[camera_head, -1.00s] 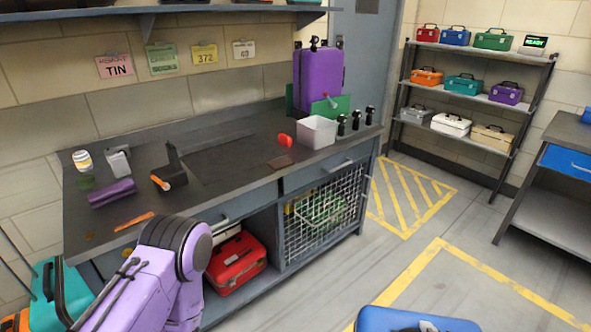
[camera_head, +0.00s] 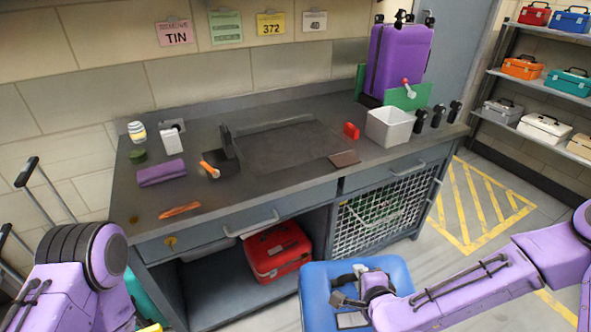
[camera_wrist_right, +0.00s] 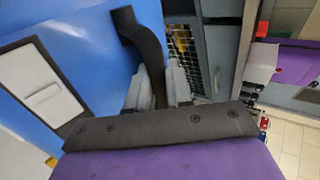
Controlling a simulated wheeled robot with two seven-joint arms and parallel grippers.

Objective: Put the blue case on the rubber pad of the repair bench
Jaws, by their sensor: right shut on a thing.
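The blue case (camera_head: 318,292) is in front of the bench at the lower middle of the head view, beside the open shelf. My right gripper (camera_head: 350,288) is shut on its black handle, which also shows between the fingers in the right wrist view (camera_wrist_right: 152,55). The case's blue side (camera_wrist_right: 75,35) with a pale label fills the left of that view. The dark rubber pad (camera_head: 290,148) lies bare on the repair bench top (camera_head: 240,200), beyond and above the case. My left arm shows at the lower left; its gripper is out of view.
On the bench, a purple roll (camera_head: 162,173) and an orange-handled tool (camera_head: 210,169) are left of the pad. A red object (camera_head: 351,131), a brown block (camera_head: 345,158) and a white bin (camera_head: 390,128) are right of it. A red case (camera_head: 277,252) sits on the shelf below.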

